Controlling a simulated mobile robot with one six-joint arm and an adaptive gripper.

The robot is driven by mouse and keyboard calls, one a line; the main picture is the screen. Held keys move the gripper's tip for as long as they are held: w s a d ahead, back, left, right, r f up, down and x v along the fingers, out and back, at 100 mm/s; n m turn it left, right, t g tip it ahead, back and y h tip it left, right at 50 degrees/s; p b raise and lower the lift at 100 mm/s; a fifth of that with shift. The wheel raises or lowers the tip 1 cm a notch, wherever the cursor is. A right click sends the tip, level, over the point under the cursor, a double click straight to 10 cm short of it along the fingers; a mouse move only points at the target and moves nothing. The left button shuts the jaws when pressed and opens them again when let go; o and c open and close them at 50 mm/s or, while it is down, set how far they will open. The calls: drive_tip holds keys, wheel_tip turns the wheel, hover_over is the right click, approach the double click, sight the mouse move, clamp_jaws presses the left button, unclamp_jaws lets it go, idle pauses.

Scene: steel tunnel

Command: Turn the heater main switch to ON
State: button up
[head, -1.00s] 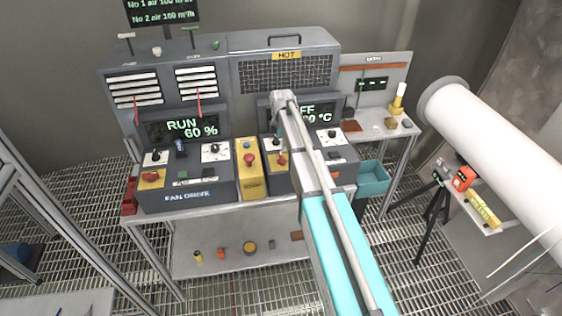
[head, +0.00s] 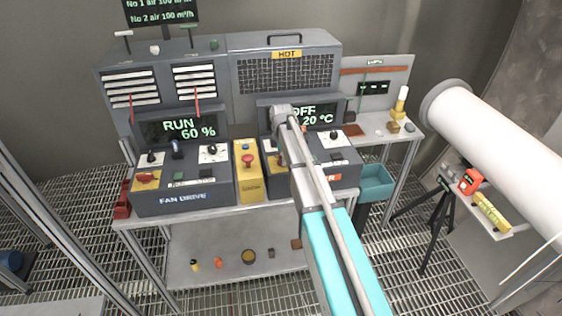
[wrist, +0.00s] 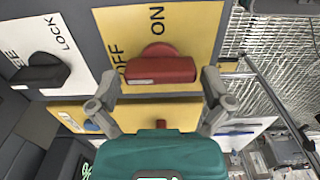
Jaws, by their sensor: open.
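The heater main switch is a red handle (wrist: 162,71) on a yellow plate (wrist: 187,25) in the wrist view. The handle lies crosswise, with OFF printed at its left and ON above it. My gripper (wrist: 160,82) is open, one finger at each end of the handle, with gaps visible; I cannot tell the depth between them. In the head view my arm hides the red handle, and a bit of its yellow plate (head: 273,161) shows beside the arm. The heater display (head: 316,114) reads OFF and 20 °C.
A white plate marked LOCK with a black knob (wrist: 40,73) is left of the switch. In the head view, the fan drive console (head: 183,198) and the yellow box with a red button (head: 249,186) stand at the left. A teal bin (head: 375,181) hangs at the right.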

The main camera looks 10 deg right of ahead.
drive_tip(key=shift+f, duration=0.1)
idle(0.3)
drive_tip(key=c, duration=0.7)
drive_tip(key=shift+a, duration=0.2)
drive_tip(key=shift+c, duration=0.6)
drive_tip(key=shift+d, duration=0.15)
